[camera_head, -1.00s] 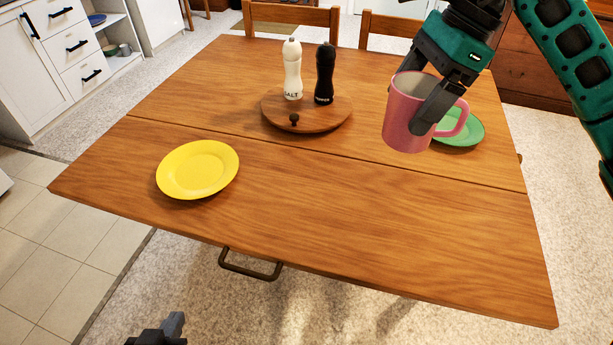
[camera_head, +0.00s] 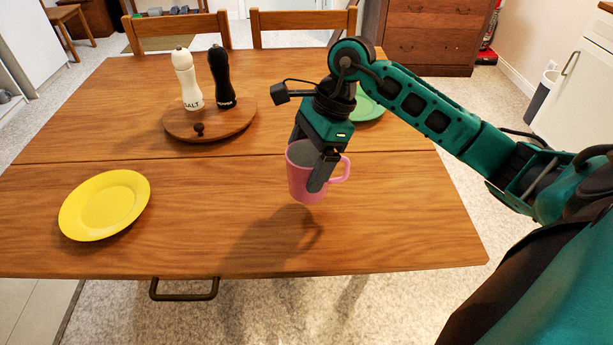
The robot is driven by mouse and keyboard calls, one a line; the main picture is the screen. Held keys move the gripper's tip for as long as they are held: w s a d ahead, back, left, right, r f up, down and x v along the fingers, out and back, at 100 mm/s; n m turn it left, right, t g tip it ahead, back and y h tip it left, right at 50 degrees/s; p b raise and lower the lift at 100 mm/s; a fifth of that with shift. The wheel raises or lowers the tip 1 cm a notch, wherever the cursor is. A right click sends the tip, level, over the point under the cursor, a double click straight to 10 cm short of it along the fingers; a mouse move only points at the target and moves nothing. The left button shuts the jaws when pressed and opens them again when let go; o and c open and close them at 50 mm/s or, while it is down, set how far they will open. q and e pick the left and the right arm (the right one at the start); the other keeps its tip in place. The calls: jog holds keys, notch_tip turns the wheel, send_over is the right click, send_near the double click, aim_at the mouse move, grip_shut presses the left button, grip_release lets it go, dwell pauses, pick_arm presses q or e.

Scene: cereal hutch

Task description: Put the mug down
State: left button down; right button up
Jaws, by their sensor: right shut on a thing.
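The pink mug (camera_head: 302,180) is upright in my right gripper (camera_head: 312,168), one finger in front of its wall and the other at its far left rim. The gripper is shut on the mug from above. The mug's handle points right. Its shadow falls on the wooden table (camera_head: 190,215) below and to the left, so it seems to be held a little above the top, near the right front part. My left gripper does not show.
A yellow plate (camera_head: 104,205) lies at the table's left front. A round wooden board (camera_head: 212,124) bears a white salt mill (camera_head: 188,82) and a black mill (camera_head: 221,80). A green plate (camera_head: 368,107) is partly hidden behind my right arm. The front middle is bare.

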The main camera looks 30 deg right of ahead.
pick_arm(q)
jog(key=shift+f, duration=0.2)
pick_arm(e)
jog(key=shift+f, duration=1.9)
jog(key=shift+f+b, duration=0.1)
jog(key=shift+b, duration=0.25)
jog(key=o, duration=1.1)
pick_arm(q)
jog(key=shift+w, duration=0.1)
pick_arm(e)
jog(key=shift+d+r, duration=0.15)
jog(key=shift+r, duration=0.2)
pick_arm(q)
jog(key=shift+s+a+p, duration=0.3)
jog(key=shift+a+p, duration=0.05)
jog(key=shift+p, duration=0.25)
pick_arm(e)
jog(key=v, duration=1.1)
jog(key=shift+r, duration=0.25)
